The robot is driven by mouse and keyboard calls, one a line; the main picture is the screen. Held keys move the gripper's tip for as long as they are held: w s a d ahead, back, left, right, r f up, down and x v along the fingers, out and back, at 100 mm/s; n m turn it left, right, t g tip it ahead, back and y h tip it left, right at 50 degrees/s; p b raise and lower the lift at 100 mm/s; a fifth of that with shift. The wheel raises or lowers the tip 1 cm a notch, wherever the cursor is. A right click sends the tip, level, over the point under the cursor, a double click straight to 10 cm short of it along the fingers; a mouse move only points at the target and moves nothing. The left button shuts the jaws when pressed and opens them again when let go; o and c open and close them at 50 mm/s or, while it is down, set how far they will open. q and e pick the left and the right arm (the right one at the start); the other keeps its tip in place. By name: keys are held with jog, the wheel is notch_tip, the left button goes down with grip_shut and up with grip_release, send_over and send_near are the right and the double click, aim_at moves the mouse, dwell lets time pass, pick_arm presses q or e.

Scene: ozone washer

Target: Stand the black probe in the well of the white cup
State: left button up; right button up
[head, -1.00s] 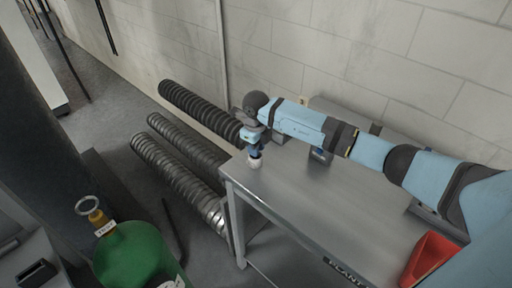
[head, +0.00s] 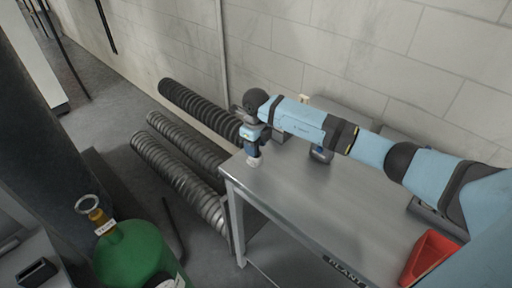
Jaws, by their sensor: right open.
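My right gripper (head: 254,155) points down over the far left corner of the steel table (head: 345,205). It is open. A small white object (head: 254,163), which looks like the white cup, is right under its fingertips on the table top. I cannot tell whether the fingers touch it. The cup's well is hidden by the gripper. I cannot make out the black probe. My left gripper is not in view.
A red bin (head: 428,256) is at the right. Ribbed hoses (head: 180,176) and a green cylinder (head: 135,254) are left of the table. The table's middle is clear.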

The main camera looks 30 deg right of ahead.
notch_tip(320, 180, up, 10)
jog(key=shift+f+b, duration=0.1)
jog(key=shift+b, duration=0.65)
jog(key=shift+r, duration=0.65)
